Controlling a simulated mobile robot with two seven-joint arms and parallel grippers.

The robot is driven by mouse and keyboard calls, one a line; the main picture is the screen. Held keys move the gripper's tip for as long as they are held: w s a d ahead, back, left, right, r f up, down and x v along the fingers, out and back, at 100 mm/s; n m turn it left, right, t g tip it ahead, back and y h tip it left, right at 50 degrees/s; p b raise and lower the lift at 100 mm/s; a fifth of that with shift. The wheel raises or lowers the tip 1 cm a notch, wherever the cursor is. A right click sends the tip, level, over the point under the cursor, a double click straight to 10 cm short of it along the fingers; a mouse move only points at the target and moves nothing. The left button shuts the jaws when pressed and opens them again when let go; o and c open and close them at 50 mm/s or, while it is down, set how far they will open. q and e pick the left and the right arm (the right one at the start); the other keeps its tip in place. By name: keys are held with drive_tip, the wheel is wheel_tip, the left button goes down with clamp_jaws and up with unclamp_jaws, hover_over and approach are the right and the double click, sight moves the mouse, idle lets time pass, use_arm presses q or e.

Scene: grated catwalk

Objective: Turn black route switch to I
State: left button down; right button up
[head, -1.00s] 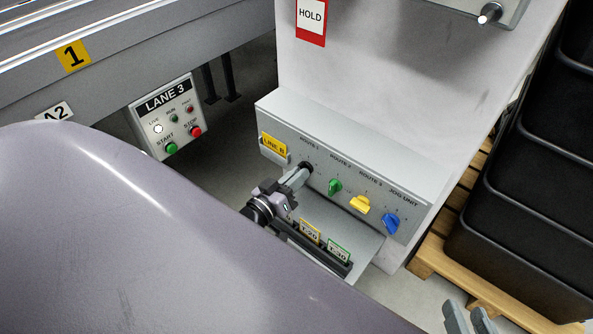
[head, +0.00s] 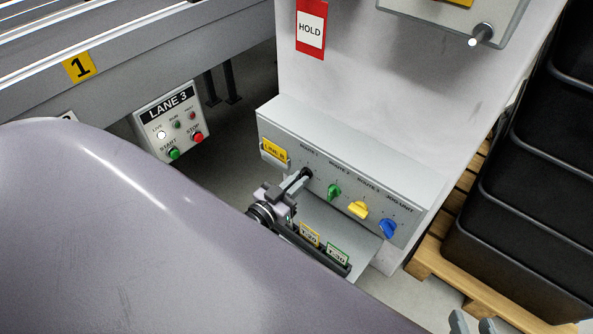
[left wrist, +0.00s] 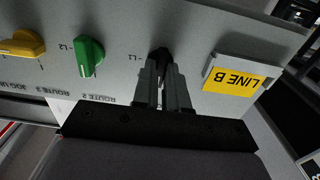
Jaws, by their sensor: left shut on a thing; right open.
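The black route switch (left wrist: 160,57) is the leftmost knob on the grey panel (head: 350,150), under the ROUTE 1 label in the head view. My left gripper (head: 297,182) is at this switch, and in the left wrist view its two fingers (left wrist: 161,80) are shut on it. The fingers hide most of the knob, so its exact pointing cannot be told. My right gripper (head: 472,325) shows only its fingertips at the bottom edge of the head view, apart and empty.
Green (head: 333,192), yellow (head: 358,209) and blue (head: 388,229) knobs sit right of the black switch. A yellow LINE B plate (head: 274,150) is to its left. Tags T-20 (head: 310,235) and T-30 (head: 337,257) stand below. Black crates (head: 520,230) are on a pallet at right.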

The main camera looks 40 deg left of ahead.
drive_tip(key=shift+f, duration=0.1)
use_arm(q)
drive_tip(key=c, duration=1.2)
unclamp_jaws()
drive_tip(key=shift+o, duration=0.2)
drive_tip(key=shift+s, duration=0.1)
drive_tip(key=s+p, duration=0.2)
drive_tip(key=s, duration=0.5)
drive_tip(key=shift+a, duration=0.3)
use_arm(e)
drive_tip(key=shift+s+d+h, duration=0.3)
drive_tip(key=shift+s+d, duration=0.05)
drive_tip(key=shift+d, duration=0.35)
